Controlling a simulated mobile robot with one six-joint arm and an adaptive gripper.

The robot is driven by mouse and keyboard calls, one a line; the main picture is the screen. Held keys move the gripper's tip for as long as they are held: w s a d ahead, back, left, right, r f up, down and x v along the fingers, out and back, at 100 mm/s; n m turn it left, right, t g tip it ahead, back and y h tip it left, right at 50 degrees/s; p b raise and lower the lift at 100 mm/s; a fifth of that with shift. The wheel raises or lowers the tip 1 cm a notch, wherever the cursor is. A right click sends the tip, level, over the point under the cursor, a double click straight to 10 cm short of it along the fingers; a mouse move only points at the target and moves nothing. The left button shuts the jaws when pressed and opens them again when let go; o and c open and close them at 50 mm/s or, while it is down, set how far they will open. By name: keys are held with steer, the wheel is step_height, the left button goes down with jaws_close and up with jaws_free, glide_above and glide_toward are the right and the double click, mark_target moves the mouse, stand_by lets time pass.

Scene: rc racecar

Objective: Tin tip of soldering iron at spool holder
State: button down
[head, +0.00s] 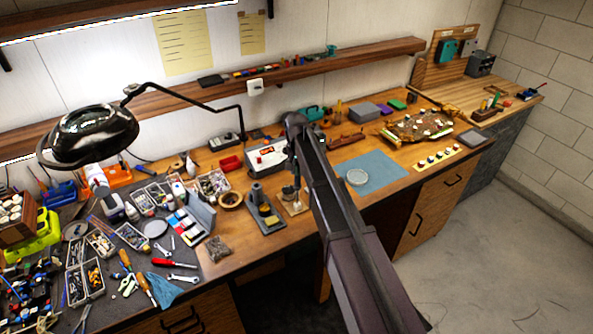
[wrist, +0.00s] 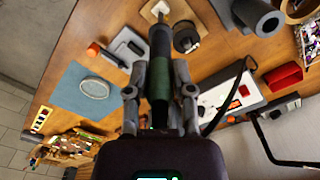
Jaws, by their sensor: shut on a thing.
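My gripper (wrist: 160,92) is shut on the soldering iron (wrist: 160,65), around its dark green and black handle. The iron points away from my palm, toward the top of the wrist view. Its far end lies in front of a small pale base with a metal part, which looks like the spool holder (wrist: 150,12). I cannot tell whether the tip touches anything there. In the head view, the pale base (head: 296,209) stands on the bench just left of my arm.
A white and red instrument (head: 265,157) stands behind. A blue mat (head: 385,166) with a round pale dish (head: 357,177) lies to the right. Tools crowd the left bench.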

steer(key=shift+r+p, duration=2.95)
steer(key=shift+r, duration=0.05)
steer(key=shift+f, duration=0.1)
